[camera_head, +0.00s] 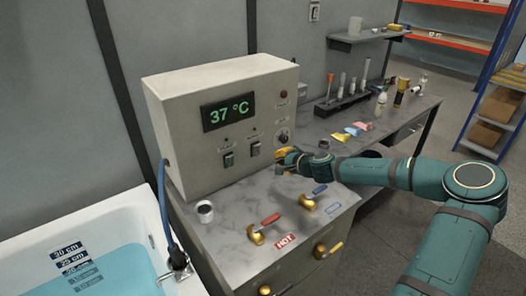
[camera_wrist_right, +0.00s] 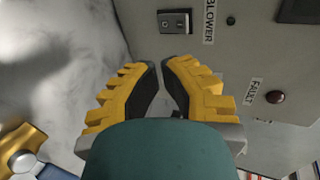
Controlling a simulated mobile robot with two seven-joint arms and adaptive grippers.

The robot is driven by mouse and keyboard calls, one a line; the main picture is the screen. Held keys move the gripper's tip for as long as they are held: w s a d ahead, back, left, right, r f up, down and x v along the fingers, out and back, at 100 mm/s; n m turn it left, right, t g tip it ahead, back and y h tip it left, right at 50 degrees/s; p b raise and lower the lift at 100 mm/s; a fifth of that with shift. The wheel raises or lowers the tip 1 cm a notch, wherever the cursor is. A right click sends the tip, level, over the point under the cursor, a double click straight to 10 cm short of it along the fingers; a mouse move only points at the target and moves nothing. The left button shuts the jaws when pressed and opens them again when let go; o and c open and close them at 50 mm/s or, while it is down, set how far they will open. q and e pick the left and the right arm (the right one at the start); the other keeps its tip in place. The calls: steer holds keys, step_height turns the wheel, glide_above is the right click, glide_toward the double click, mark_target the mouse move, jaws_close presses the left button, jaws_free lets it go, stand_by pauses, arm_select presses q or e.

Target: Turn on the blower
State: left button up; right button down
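The grey control box (camera_head: 163,120) stands on the bench with a green 37 °C display on its front. The blower switch (camera_wrist_right: 175,21) is a small rocker with a BLOWER label beside it in the right wrist view. In the head view it appears to be the right-hand of two rockers (camera_head: 255,149). My right gripper (camera_head: 283,154), with yellow fingers, is just right of this switch, close to the panel. In the wrist view its fingertips (camera_wrist_right: 160,63) nearly meet with nothing between them, a little apart from the switch. My left gripper is not in view.
A dial (camera_head: 283,136) and a red FAULT lamp (camera_wrist_right: 275,97) are on the same panel. Red and blue handled taps (camera_head: 262,230) and a cup (camera_head: 205,211) stand on the bench top. The water-filled tub (camera_head: 130,208) is at lower left.

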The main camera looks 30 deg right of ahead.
mark_target(258, 149)
arm_select(q)
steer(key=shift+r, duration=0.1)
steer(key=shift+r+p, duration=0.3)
steer(key=shift+p, duration=0.05)
arm_select(e)
steer(key=x, duration=0.3)
steer(key=r+x, duration=0.1)
steer(key=x, duration=0.5)
steer(key=shift+w+a+r, duration=0.1)
steer(key=shift+w+r, duration=0.05)
steer(key=shift+w, duration=0.1)
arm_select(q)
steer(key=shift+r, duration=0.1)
arm_select(e)
steer(key=shift+w, duration=0.7)
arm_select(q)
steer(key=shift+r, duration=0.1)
arm_select(e)
steer(key=shift+r, duration=0.1)
